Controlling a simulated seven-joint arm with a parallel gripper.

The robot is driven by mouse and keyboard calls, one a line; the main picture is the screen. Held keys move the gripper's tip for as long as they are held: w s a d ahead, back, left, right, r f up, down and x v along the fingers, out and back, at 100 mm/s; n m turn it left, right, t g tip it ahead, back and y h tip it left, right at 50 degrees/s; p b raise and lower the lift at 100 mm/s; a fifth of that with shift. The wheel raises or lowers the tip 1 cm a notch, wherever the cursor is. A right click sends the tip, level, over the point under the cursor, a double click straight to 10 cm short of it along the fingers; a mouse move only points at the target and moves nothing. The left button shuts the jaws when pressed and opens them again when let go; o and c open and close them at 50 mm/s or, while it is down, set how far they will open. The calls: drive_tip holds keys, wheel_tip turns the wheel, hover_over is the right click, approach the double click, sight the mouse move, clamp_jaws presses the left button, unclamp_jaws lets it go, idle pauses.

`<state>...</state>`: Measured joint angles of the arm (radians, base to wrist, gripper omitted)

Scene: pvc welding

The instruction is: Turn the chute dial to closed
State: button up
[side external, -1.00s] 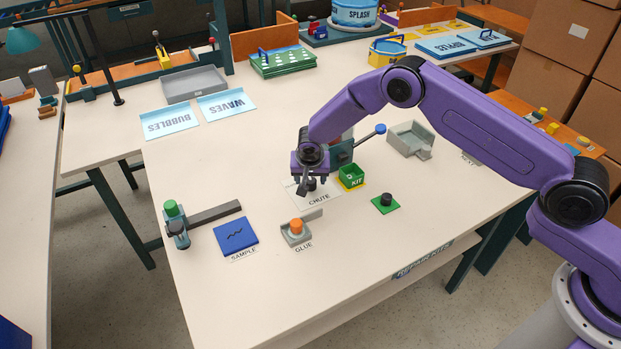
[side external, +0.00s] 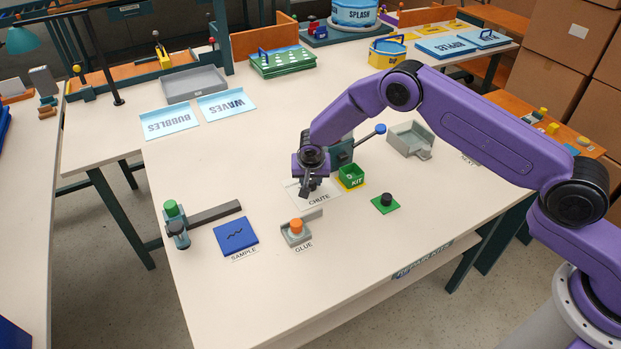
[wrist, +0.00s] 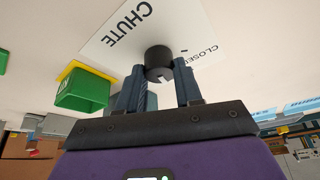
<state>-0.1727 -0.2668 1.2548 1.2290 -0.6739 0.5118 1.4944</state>
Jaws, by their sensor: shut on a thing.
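The chute dial (wrist: 159,60) is a dark round knob on a white plate (wrist: 118,40) marked CHUTE and CLOSED. My gripper (wrist: 159,85) is shut on the dial, with one finger on each side of it in the wrist view. In the side view my gripper (side external: 310,186) points down over the chute plate (side external: 322,200) and hides most of the dial. A notch shows on the dial's near face in the wrist view. The CLOSED label lies to the right of the dial there, partly behind a finger.
A green KIT box (side external: 351,177) stands just right of my gripper, and a teal block with a blue-tipped lever (side external: 380,129) is behind it. A black knob on a green base (side external: 385,204), the orange-topped glue holder (side external: 296,232) and the blue sample pad (side external: 235,236) are in front.

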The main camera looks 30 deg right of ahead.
drive_tip(key=shift+n, duration=0.3)
drive_tip(key=n+y, duration=0.1)
drive_tip(key=n, duration=0.1)
drive_tip(key=shift+d+n, duration=0.1)
drive_tip(key=shift+n, duration=0.3)
drive_tip(key=n+y, duration=0.1)
drive_tip(key=n, duration=0.1)
drive_tip(key=n+y, duration=0.1)
drive_tip(key=n, duration=0.1)
drive_tip(key=shift+d+t, duration=0.1)
drive_tip(key=shift+t, duration=0.2)
drive_tip(key=shift+d+n+y, duration=0.1)
drive_tip(key=shift+n+y, duration=0.6)
drive_tip(key=shift+n, duration=1.2)
drive_tip(key=shift+n+g+y, duration=0.5)
drive_tip(key=shift+n+g, duration=0.1)
drive_tip(key=shift+n, duration=1.2)
drive_tip(key=o, duration=1)
drive_tip(key=shift+o, duration=0.2)
drive_tip(key=shift+d, duration=0.1)
